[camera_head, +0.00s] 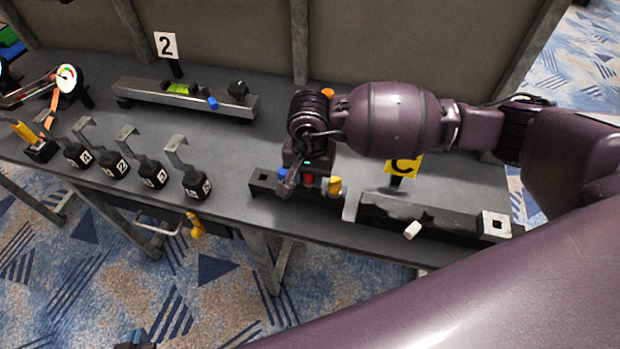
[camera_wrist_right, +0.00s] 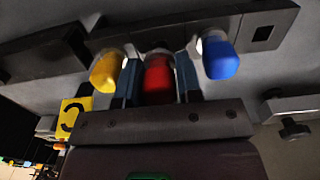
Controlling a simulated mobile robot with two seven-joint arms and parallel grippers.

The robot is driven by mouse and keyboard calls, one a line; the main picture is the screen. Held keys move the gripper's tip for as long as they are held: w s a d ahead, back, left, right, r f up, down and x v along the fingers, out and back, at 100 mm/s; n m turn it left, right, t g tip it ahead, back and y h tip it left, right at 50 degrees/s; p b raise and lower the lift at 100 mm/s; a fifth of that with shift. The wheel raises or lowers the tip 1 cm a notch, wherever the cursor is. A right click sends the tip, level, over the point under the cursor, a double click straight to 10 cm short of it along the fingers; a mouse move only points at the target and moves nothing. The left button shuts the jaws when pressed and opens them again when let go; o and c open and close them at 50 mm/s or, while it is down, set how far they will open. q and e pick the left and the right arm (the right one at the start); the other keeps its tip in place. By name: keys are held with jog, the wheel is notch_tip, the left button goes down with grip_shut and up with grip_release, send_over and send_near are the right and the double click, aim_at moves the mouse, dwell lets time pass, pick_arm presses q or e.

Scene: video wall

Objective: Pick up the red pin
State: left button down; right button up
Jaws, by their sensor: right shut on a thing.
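The red pin (camera_wrist_right: 158,78) sits between a yellow pin (camera_wrist_right: 106,72) and a blue pin (camera_wrist_right: 220,58) at a dark block (camera_wrist_right: 262,32) in the right wrist view. My right gripper (camera_wrist_right: 159,84) has one finger on each side of the red pin and is shut on it. In the head view the red pin (camera_head: 308,181) shows just below the right gripper (camera_head: 305,174), near the bench's front edge. The pin's far end is hidden, so I cannot tell whether it is still seated in the block. My left gripper is not in view.
The yellow and blue pins stand close beside the fingers. Several numbered hook blocks (camera_head: 150,172) stand left. A back panel (camera_head: 230,35) rises behind the bench.

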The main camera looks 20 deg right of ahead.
notch_tip(320, 180, up, 18)
jog(key=p, duration=0.1)
jog(key=shift+f, duration=0.2)
dwell(0.4)
dwell(0.4)
